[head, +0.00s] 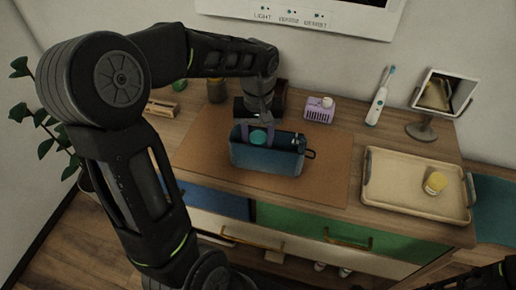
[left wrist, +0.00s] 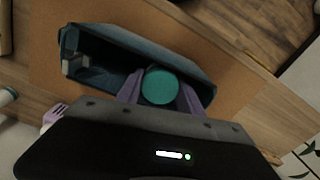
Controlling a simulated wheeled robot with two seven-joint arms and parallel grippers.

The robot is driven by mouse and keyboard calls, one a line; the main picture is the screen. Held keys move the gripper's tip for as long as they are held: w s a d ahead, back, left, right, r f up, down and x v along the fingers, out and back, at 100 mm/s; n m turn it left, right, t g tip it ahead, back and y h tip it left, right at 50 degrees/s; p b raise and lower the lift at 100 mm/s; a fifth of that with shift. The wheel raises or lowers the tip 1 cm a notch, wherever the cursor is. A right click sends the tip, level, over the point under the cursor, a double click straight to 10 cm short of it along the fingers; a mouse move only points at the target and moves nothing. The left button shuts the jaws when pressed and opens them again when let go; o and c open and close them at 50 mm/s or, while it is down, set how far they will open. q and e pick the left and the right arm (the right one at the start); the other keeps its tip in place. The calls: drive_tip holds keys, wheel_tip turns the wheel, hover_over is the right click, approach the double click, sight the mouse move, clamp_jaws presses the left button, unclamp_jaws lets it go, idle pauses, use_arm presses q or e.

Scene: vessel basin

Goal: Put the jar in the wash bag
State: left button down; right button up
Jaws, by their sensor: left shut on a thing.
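The jar shows as a round teal lid (head: 258,137) inside the left part of the open blue wash bag (head: 266,160). In the left wrist view the lid (left wrist: 160,85) sits between the two purple fingers of my left gripper (left wrist: 160,96). My left gripper (head: 258,130) points down into the bag opening and is shut on the jar. The jar's body is hidden by the lid and the bag wall, so I cannot tell whether it touches the bag's bottom. The bag (left wrist: 95,50) stands upright.
The bag stands on a brown mat (head: 330,165). A purple basket (head: 320,109), a toothbrush (head: 378,98) and a mirror (head: 440,95) stand behind. The mat right of the bag is clear.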

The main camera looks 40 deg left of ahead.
sight(258, 137)
use_arm(q)
drive_tip(key=shift+f, duration=2.2)
drive_tip(key=shift+f, duration=0.2)
drive_tip(key=c, duration=0.7)
unclamp_jaws()
drive_tip(key=shift+c, duration=0.2)
drive_tip(key=shift+r, duration=0.1)
wheel_tip(258, 137, up, 12)
drive_tip(key=shift+r, duration=0.15)
